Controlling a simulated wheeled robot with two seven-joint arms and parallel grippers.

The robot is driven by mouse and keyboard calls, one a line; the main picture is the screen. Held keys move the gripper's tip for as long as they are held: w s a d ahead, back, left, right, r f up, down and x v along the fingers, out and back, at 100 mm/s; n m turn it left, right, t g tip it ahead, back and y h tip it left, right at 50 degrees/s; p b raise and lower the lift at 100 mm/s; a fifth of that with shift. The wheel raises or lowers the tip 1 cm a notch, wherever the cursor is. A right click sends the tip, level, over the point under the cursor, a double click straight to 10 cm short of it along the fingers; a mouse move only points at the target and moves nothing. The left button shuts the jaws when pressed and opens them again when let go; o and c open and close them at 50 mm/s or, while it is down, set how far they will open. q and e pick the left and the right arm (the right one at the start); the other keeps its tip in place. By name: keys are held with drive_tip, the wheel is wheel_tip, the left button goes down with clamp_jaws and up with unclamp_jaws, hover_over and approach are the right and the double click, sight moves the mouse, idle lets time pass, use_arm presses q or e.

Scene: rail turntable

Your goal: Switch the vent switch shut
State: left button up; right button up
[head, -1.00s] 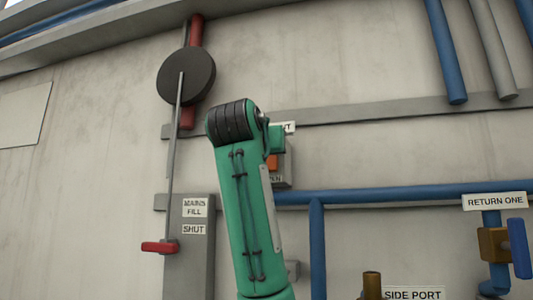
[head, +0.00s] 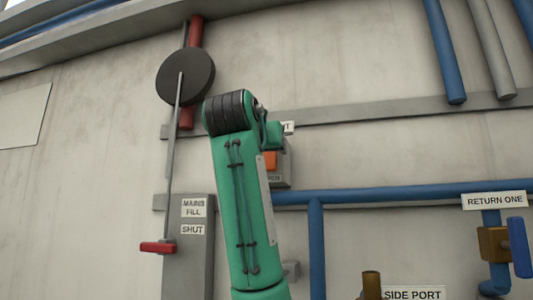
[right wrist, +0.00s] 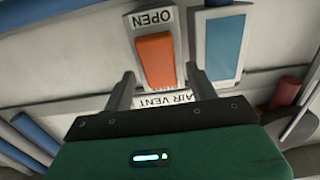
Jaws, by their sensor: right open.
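The vent switch is a grey box with an orange rocker (head: 270,161) on the wall, partly covered by my right arm in the head view. In the right wrist view the orange rocker (right wrist: 156,60) stands between the fingers of my right gripper (right wrist: 161,74), which is open and empty. The picture there is upside down, with the OPEN label (right wrist: 152,18) above the rocker and the AIR VENT label (right wrist: 170,98) below. I cannot tell whether the fingers touch the box. In the head view the fingers are hidden. My left gripper is out of view.
A blue panel in a pale frame (right wrist: 224,45) is right beside the rocker. A lever with a red handle (head: 158,247) hangs left of my arm by the MAINS FILL plate (head: 194,208). A blue pipe (head: 400,193) runs below the box. A RETURN ONE valve (head: 494,243) is at right.

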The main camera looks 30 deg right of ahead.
drive_tip(key=b+v, duration=0.6)
drive_tip(key=v, duration=0.6)
drive_tip(key=shift+s+a, duration=0.3)
